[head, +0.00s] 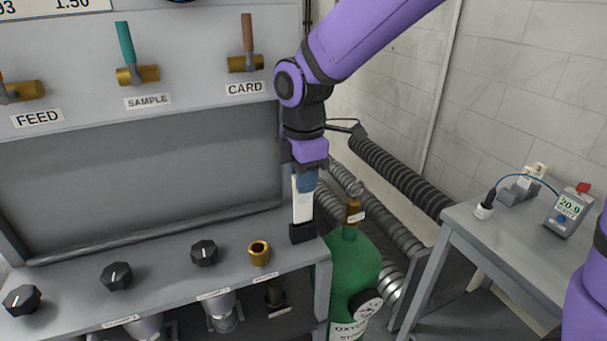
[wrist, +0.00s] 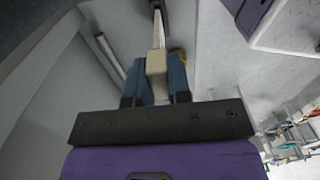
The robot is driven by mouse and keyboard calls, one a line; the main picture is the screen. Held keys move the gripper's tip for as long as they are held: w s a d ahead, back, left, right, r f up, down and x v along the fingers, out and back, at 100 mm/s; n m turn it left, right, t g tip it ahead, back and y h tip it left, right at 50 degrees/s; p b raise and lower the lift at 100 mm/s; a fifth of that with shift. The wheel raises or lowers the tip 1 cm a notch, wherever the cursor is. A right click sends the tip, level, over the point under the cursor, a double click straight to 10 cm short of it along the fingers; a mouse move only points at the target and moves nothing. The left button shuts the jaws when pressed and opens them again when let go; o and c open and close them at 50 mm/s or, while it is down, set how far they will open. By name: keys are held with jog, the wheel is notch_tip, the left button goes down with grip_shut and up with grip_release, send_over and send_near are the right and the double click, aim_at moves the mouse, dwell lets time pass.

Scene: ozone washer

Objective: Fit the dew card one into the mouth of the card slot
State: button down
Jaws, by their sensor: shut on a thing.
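The dew card (head: 303,203) is a pale, upright strip under my gripper (head: 305,182). The gripper's blue fingers are shut on its upper end. The black card slot (head: 302,233) stands at the right end of the grey shelf, directly below the card. The card's lower end meets the top of the slot in the head view; I cannot tell whether it is inside the mouth. In the wrist view the card (wrist: 157,62) lies between the blue fingers (wrist: 156,82) and runs toward the dark slot (wrist: 156,5). The mouth itself is hidden.
A brass fitting (head: 259,252) and black knobs (head: 204,252) stand left of the slot on the shelf (head: 165,262). A green oxygen cylinder (head: 350,265) is close on the right. A side table (head: 500,240) holds a meter (head: 568,212). Levers line the panel above.

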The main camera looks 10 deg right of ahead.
send_over(304, 221)
jog(key=shift+w+f, duration=0.15)
jog(key=shift+f, duration=2.05)
jog(key=c, duration=1)
grip_release()
notch_tip(304, 221, up, 10)
jog(key=shift+r, duration=0.35)
